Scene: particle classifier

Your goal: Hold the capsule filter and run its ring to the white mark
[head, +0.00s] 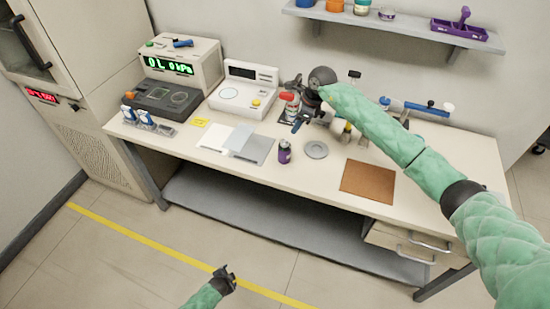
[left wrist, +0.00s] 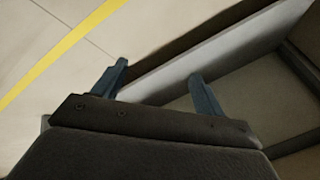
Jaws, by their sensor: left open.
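My right gripper (head: 296,112) reaches over the back middle of the bench in the head view. A small red-and-white cylinder (head: 290,104) shows right at its fingers. I cannot tell whether the fingers touch it or whether it is the capsule filter. A small dark-and-purple canister (head: 284,152) stands upright nearer the front edge, apart from both grippers. No ring or white mark can be made out at this size. My left gripper (head: 228,275) is low in front of the bench, over the floor. In the left wrist view its two fingers (left wrist: 160,88) are apart and empty.
The bench (head: 325,190) holds a pressure readout (head: 180,62), a white scale (head: 243,90), grey sheets (head: 250,147), a round grey disc (head: 316,149) and a brown mat (head: 368,181). A lower shelf (head: 290,230) is below.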

